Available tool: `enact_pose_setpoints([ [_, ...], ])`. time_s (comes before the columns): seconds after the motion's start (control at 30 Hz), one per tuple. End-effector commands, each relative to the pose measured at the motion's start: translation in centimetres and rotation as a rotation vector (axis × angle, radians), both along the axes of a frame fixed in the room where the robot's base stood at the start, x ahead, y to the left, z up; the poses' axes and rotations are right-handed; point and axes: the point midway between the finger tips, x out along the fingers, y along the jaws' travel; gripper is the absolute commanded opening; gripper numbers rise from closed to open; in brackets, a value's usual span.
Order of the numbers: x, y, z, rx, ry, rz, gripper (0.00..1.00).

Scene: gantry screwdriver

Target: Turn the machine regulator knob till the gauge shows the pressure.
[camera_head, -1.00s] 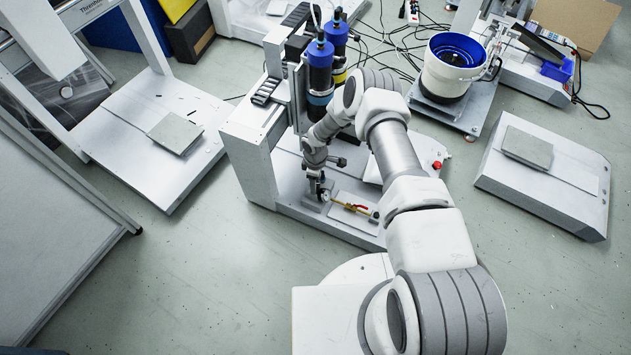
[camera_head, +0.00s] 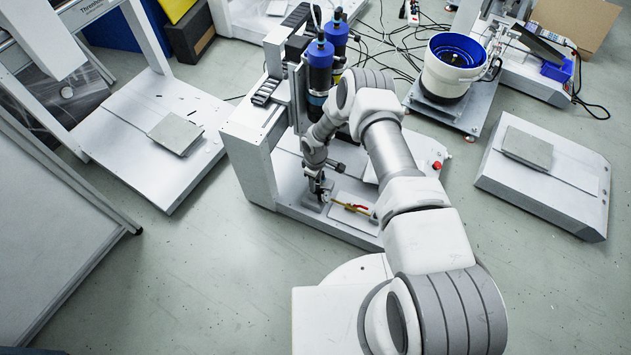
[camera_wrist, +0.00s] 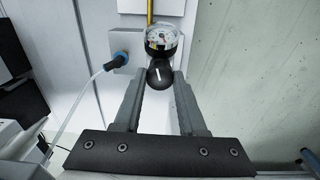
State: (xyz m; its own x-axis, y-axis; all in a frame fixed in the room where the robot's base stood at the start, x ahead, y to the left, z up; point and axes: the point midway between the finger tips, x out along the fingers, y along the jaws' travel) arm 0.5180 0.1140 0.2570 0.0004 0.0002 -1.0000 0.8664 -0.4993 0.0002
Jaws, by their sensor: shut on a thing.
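The black regulator knob (camera_wrist: 160,74) with a white mark shows in the wrist view between the fingertips of my gripper (camera_wrist: 160,80). My gripper is shut on the knob. The round gauge (camera_wrist: 161,39) with a white dial is just beyond the knob. Its needle and numbers are too small to read. In the head view my gripper (camera_head: 321,197) is down at the machine's base plate (camera_head: 290,200), and the knob and gauge are too small or covered to make out there.
A brass pipe with a red handle (camera_head: 352,207) lies right of my gripper. The machine's column with blue cylinders (camera_head: 320,65) stands behind. Floor in front is open.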

Motion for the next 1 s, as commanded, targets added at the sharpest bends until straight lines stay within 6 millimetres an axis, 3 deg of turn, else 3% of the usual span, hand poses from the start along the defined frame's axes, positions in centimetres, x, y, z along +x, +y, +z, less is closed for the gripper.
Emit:
enact_pose_setpoints([
  [0.5,-0.06,-0.02,-0.02,-0.001,0.001,-0.344,0.00],
  [1.0,-0.08,-0.04,-0.02,-0.002,0.001,-0.424,0.00],
])
